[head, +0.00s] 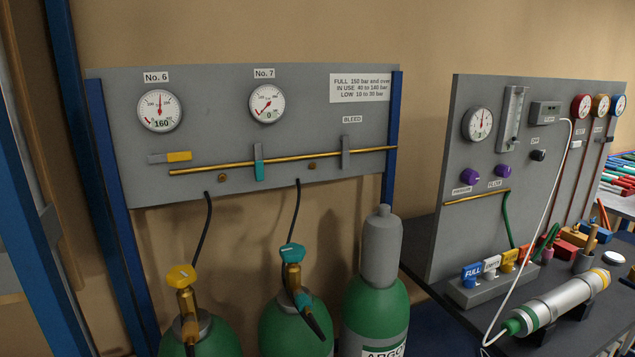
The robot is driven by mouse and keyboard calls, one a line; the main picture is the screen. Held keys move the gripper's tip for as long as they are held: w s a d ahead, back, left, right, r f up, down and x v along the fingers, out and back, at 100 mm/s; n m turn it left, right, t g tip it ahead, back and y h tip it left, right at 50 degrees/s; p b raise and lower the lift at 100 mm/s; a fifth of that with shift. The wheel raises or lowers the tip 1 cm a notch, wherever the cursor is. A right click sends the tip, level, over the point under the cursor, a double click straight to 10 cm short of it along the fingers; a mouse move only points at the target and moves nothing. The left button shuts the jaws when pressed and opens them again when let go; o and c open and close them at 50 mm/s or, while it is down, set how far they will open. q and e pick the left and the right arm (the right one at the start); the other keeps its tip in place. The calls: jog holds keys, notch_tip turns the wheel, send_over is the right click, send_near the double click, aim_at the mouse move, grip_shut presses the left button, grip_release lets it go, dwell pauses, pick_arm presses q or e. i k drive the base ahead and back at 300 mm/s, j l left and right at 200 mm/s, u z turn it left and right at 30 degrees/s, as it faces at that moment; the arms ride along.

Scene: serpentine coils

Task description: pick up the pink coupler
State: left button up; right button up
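A small pink piece (547,254), which looks like the pink coupler, stands on the dark bench on the right, at the foot of the grey gauge panel. It is partly crowded by a green piece (541,240) just left of and above it and by a grey cup (584,262) to its right. It is too small to tell its exact shape. Neither of my grippers is in view.
A silver cylinder (562,304) lies on a stand in front, with a white hose. A block with coloured tags (484,292) stands left. Green gas bottles (375,307) stand beside the dark bench (425,262). Red and blue blocks (569,240) lie behind.

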aim_at(548, 251)
jog(key=z, duration=0.4)
jog(key=k+z, duration=0.15)
jog(key=z, duration=0.7)
jog(key=i+l, duration=0.3)
jog(key=l+u, duration=0.05)
jog(key=l, duration=0.05)
